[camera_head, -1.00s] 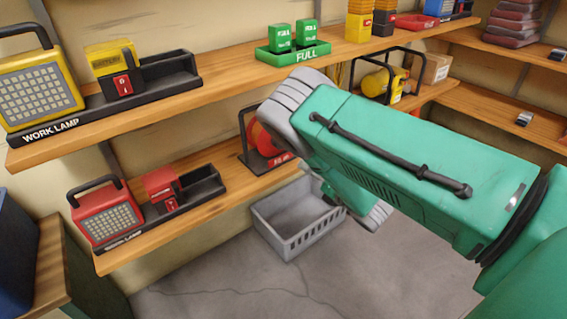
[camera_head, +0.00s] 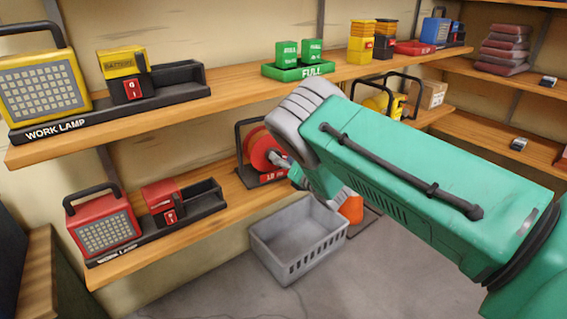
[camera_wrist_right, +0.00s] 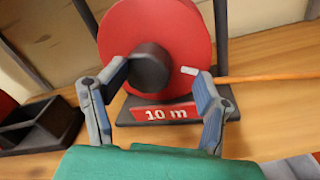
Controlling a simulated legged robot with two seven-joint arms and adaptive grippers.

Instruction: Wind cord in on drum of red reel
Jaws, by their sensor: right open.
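The red reel (camera_head: 262,148) stands on the lower shelf in a dark frame whose base reads "10 m". In the right wrist view the red drum (camera_wrist_right: 178,32) shows close up, with a dark round hub or knob (camera_wrist_right: 150,68) at its front. An orange cord (camera_wrist_right: 265,77) runs off to the right from the reel. My right gripper (camera_wrist_right: 157,92) is open in front of the reel, its left finger beside the dark knob and its right finger near a small white piece at the drum's edge. In the head view my right forearm hides part of the shelf. My left gripper is not in view.
A grey basket (camera_head: 298,240) stands on the floor below the reel, with an orange object (camera_head: 352,209) beside it. A red work lamp (camera_head: 103,222) and a dark tray are left of the reel. The upper shelf (camera_head: 230,100) overhangs it.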

